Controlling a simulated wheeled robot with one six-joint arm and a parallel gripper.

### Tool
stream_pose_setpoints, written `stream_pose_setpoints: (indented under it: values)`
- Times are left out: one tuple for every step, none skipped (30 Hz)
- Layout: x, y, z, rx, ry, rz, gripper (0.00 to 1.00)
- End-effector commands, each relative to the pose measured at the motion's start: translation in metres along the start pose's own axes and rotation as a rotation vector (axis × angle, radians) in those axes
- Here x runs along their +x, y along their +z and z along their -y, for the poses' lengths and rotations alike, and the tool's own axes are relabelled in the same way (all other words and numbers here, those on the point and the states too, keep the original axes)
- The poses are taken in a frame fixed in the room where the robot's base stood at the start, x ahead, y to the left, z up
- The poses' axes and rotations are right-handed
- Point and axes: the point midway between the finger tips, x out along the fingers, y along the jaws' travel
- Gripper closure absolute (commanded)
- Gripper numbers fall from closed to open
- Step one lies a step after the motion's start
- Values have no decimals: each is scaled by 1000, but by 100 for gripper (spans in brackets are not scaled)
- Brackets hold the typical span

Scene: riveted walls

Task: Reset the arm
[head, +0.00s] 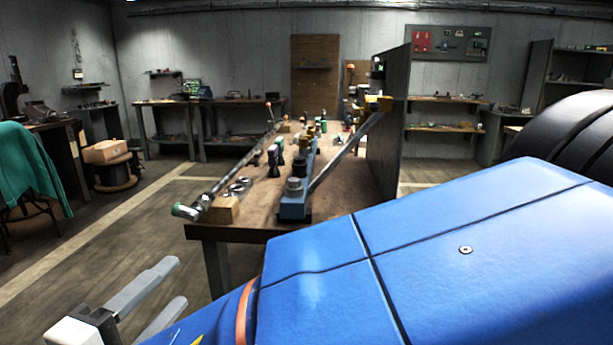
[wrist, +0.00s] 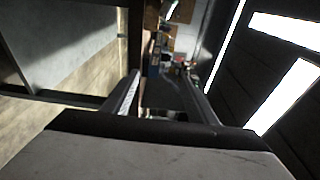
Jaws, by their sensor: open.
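My gripper (head: 168,295) is at the lower left of the head view, left of and nearer than the workbench. Its two grey fingers point up and to the right, apart, with nothing between them. In the wrist view my gripper (wrist: 160,95) shows both fingers spread, with only distant clutter seen past them. My blue arm covers the lower right of the head view and hides part of the bench.
The wooden workbench (head: 262,228) holds a long metal bar (head: 228,180), a wood block (head: 224,209) and a blue tool (head: 294,203). A dark upright panel (head: 390,130) stands along its right side. A green cloth (head: 30,170) hangs at left. Floor between is clear.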

Motion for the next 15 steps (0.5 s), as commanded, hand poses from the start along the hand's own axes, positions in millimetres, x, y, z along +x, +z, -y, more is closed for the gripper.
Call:
stream_pose_setpoints:
  values:
    - [0, 0, 0, 0, 0, 0, 48]
    - [1, 0, 0, 2, 1, -2, 48]
    - [7, -4, 0, 15, 9, -12, 48]
    - [10, -6, 0, 23, 14, -17, 48]
    - [12, -7, -1, 30, 19, -22, 48]
    - [16, -10, -2, 41, 26, -30, 48]
    - [20, -12, -2, 50, 32, -36, 48]
    - [23, -14, -2, 58, 37, -42, 48]
    - [27, -16, -3, 70, 44, -49, 48]
    - [31, -19, -4, 82, 51, -57, 48]
    - [35, -22, -4, 93, 57, -65, 48]
    - [40, -25, -5, 108, 66, -76, 48]
    - [44, -29, -5, 123, 73, -86, 48]
    - [49, -32, -6, 136, 80, -95, 48]
    - [55, -36, -7, 157, 90, -109, 48]
